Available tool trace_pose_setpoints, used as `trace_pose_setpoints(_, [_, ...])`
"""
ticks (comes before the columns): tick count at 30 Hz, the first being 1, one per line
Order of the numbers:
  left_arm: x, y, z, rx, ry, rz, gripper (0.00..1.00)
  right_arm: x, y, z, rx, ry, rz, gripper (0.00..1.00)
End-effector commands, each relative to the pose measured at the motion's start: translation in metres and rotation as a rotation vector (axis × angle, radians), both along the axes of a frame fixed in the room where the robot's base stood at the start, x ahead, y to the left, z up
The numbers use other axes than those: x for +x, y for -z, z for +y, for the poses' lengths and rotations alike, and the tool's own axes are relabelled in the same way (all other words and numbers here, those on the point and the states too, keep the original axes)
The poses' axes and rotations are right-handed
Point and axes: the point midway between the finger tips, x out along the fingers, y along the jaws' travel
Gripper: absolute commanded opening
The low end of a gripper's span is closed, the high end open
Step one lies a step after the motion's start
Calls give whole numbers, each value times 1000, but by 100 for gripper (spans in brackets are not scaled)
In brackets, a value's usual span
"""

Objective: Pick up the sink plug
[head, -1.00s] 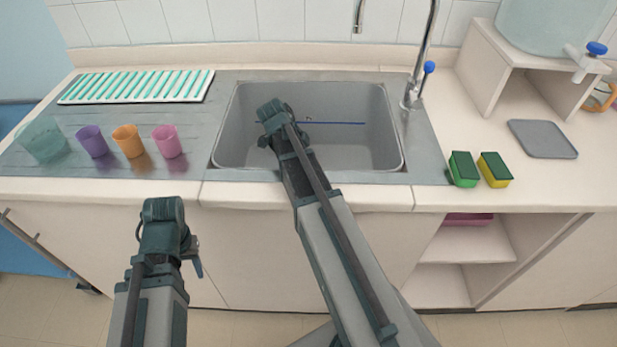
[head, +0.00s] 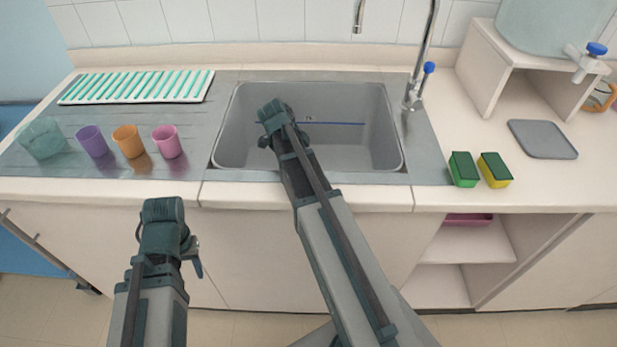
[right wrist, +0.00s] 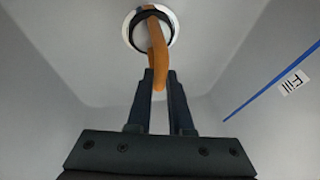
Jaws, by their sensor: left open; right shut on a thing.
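The sink plug (right wrist: 157,52) shows in the right wrist view as an orange strap or handle with a dark round part in the pale drain ring (right wrist: 172,29). My right gripper (right wrist: 160,80) is shut on the orange part, its fingers on either side of it. The dark part still lies within the drain ring's outline; I cannot tell whether it is lifted. In the head view my right arm reaches into the grey sink (head: 355,155) and hides the plug and its own fingertips. My left gripper (head: 194,262) is open and empty, low in front of the cabinet.
A purple cup (head: 92,142), an orange cup (head: 127,140), a pink cup (head: 167,142) and a clear container (head: 42,140) stand left of the sink. Two sponges (head: 463,169) lie to the right. The tap (head: 412,95) rises at the sink's back right.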

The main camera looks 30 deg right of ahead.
Motion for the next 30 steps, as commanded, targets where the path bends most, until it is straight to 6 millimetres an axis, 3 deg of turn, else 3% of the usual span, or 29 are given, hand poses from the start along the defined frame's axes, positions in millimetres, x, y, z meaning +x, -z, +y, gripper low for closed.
trace_pose_setpoints(19, [0, -3, 0, 0, 0, 0, 50, 0, -3, 0, 0, 0, 0, 0])
trace_pose_setpoints(30, [0, -42, 0, 0, 0, 0, 50, 0, -42, 0, 0, 0, 0, 0])
